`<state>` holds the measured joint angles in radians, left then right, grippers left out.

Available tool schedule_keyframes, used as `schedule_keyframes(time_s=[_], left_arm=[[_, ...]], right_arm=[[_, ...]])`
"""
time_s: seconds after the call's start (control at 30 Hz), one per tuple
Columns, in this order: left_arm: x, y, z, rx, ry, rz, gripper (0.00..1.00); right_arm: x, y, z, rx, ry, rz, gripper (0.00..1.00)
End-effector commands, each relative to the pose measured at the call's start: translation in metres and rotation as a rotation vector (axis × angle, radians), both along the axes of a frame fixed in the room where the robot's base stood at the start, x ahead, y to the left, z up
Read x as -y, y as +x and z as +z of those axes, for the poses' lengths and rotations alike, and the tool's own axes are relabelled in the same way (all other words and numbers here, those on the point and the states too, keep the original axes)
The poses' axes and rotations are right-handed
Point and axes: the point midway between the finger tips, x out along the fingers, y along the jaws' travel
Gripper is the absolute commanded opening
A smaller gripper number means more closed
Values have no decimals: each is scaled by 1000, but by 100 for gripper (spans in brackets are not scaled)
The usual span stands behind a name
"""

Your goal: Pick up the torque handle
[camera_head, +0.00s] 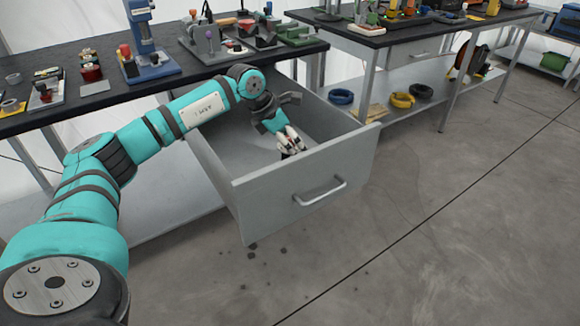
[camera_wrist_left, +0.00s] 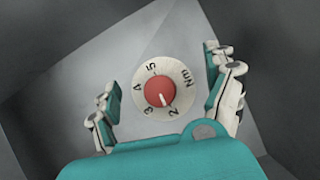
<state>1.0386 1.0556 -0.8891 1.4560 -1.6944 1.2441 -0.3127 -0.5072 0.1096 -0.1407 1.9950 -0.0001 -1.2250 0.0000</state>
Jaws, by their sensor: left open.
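The torque handle (camera_wrist_left: 159,88) shows in the left wrist view as a round white dial with a red centre, numbers and "Nm" on its face. It is inside the open grey drawer (camera_head: 305,193). My left gripper (camera_wrist_left: 168,95) is open, with one finger on each side of the dial in that view. Whether the fingers touch it I cannot tell. In the head view my left gripper (camera_head: 290,146) reaches down into the drawer, and the handle cannot be made out there. My right gripper is not in view.
The drawer's front panel with its metal pull (camera_head: 320,193) and its side walls surround my gripper. A dark workbench (camera_head: 150,90) with a blue press (camera_head: 146,45) and several tools stands above and behind. The floor to the right is clear.

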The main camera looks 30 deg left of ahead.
Motion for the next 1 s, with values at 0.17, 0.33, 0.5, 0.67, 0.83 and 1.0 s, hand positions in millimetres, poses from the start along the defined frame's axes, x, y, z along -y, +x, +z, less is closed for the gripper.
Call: schedule_keyframes(time_s=[0.17, 0.33, 0.5, 0.67, 0.83, 1.0], left_arm=[[7, 9, -21, -1, -1, -1, 86], [7, 11, -24, 0, 0, 0, 86], [7, 11, -23, 0, -1, 0, 78], [7, 11, -23, 0, -1, 0, 57], [7, 11, -23, 0, -1, 0, 35], [7, 11, -23, 0, 0, 0, 13]], right_arm=[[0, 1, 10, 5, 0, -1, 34], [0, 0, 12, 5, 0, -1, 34], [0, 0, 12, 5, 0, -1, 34], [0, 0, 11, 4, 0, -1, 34], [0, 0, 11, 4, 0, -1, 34], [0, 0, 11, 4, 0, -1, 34]])
